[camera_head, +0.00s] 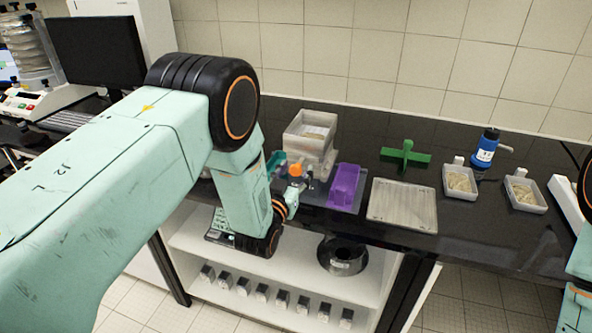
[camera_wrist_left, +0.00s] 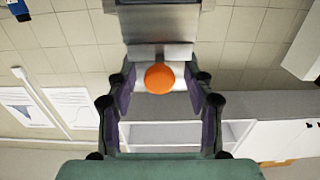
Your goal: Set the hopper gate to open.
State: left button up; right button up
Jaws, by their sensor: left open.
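The hopper (camera_head: 309,128) is a pale box-shaped unit at the back of the dark bench, in the middle of the head view. An orange round knob (camera_head: 295,170) sits at its front, low down; I take it as the gate's handle. In the left wrist view the orange knob (camera_wrist_left: 159,78) lies between the fingers of my left gripper (camera_wrist_left: 160,88), which is open with a gap on both sides. In the head view my left gripper (camera_head: 294,180) is at the hopper's front, partly hidden by my wrist. My right gripper is out of view.
Right of the hopper are a purple block (camera_head: 344,186), a flat pale tray (camera_head: 402,204), a green cross (camera_head: 405,156), two small trays of grains (camera_head: 449,189) (camera_head: 520,205) and a blue-capped bottle (camera_head: 485,150). A monitor (camera_head: 95,50) stands at left.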

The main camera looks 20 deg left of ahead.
pick_arm(q)
jog(key=shift+w, duration=0.25)
jog(key=shift+w, duration=0.15)
jog(key=shift+c, duration=0.3)
grip_shut()
dwell(0.3)
